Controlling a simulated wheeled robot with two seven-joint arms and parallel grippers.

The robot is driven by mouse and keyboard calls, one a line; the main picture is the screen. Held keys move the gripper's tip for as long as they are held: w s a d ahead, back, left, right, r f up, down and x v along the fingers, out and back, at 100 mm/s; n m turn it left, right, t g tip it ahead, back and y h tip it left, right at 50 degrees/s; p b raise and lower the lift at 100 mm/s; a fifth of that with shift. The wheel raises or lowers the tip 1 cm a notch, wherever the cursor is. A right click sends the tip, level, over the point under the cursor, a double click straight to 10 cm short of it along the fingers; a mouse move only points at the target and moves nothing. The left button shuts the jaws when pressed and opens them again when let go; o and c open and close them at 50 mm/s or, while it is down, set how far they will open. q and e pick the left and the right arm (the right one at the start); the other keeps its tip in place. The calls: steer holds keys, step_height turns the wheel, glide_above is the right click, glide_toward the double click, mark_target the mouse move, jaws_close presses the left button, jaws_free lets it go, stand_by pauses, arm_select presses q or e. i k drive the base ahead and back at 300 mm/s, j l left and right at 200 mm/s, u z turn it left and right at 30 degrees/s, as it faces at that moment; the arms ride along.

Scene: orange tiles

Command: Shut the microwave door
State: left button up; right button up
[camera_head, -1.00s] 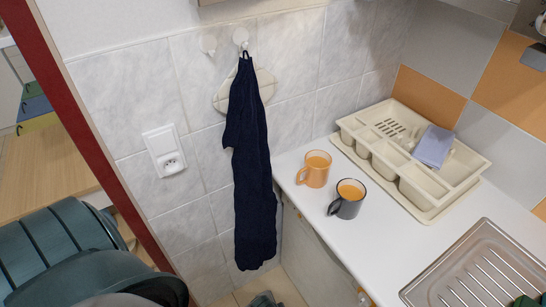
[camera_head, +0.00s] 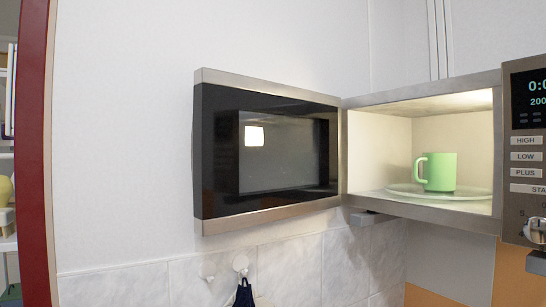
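The microwave (camera_head: 420,97) is on the right of the head view, mounted above the tiled wall. Its door (camera_head: 270,209) stands wide open, swung out to the left of the lit cavity, with a dark glass window and metal strips along its top and bottom. A green mug (camera_head: 439,171) stands upright on the glass turntable (camera_head: 470,194) inside. The control panel (camera_head: 528,140) is at the right edge. Neither of my grippers can be made out in the head view.
A dark red vertical frame (camera_head: 36,150) runs down the left side, with shelves beyond it. A dark blue cloth (camera_head: 244,294) hangs from a wall hook (camera_head: 240,264) below the door. The white wall (camera_head: 125,130) left of the door is bare.

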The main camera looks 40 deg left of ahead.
mark_target(220, 207)
steer(key=k+j+z, duration=0.1)
steer(key=j, duration=0.45)
steer(key=k+j+z, duration=0.1)
steer(key=k+j, duration=0.15)
steer(key=j, duration=0.3)
steer(key=k+j+z, duration=0.1)
steer(key=j, duration=0.4)
steer(key=k+j+z, duration=0.1)
steer(key=k+j, duration=0.25)
steer(key=j, duration=0.2)
steer(key=k+j+z, duration=0.15)
steer(key=j, duration=0.3)
steer(key=k+j+z, duration=0.1)
steer(key=k+j, duration=0.25)
steer(key=j, duration=0.15)
steer(key=k+j+z, duration=0.1)
steer(key=k+j, duration=0.15)
steer(key=j, duration=0.2)
